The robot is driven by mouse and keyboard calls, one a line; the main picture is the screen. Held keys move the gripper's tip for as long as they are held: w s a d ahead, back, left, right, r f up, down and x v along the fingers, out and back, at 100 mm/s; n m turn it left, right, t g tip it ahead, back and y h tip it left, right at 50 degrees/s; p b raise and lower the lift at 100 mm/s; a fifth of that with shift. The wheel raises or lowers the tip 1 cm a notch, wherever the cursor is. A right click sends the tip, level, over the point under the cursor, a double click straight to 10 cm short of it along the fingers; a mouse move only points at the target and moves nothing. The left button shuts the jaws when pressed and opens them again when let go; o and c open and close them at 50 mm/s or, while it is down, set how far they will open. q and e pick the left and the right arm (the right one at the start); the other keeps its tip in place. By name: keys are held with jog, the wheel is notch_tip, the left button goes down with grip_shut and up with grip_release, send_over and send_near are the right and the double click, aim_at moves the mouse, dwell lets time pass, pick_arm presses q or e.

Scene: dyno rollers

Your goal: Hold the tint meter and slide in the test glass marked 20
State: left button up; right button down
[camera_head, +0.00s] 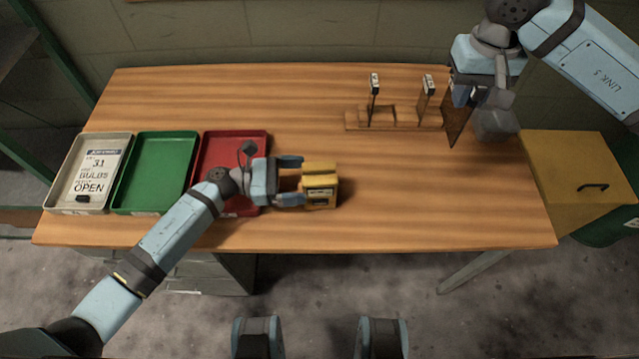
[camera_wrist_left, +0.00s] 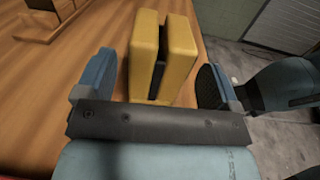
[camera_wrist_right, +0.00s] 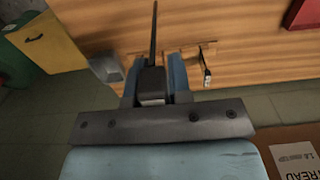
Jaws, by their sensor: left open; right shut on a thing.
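The yellow tint meter (camera_head: 321,187) stands on the table right of the red tray. My left gripper (camera_head: 293,181) is open, with its fingers on either side of the meter's near end. In the left wrist view the meter (camera_wrist_left: 145,55) shows a dark slot between two yellow halves, with gaps to both fingers. My right gripper (camera_head: 461,92) is shut on the dark grip of a brown test glass (camera_head: 457,122), held upright at the rack's right end. The glass is a thin edge in the right wrist view (camera_wrist_right: 154,30). Its marking is not readable.
A wooden rack (camera_head: 352,121) holds two other upright glasses, one left (camera_head: 374,88) and one right (camera_head: 427,90). Green (camera_head: 153,172) and red (camera_head: 213,150) trays lie left. The table's middle is clear.

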pick_arm(q)
jog(key=shift+w+d, duration=0.1)
jog(key=shift+d, duration=1.05)
pick_arm(e)
jog(key=shift+f, duration=0.4)
pick_arm(q)
jog(key=c, duration=0.7)
pick_arm(e)
jog(key=s+a+f+m, duration=0.1)
jog(key=a+f+m, duration=0.1)
jog(key=a+m, duration=1.85)
jog(key=a+f+n, duration=0.3)
jog(key=f, duration=0.4)
jog(key=shift+a, duration=0.35)
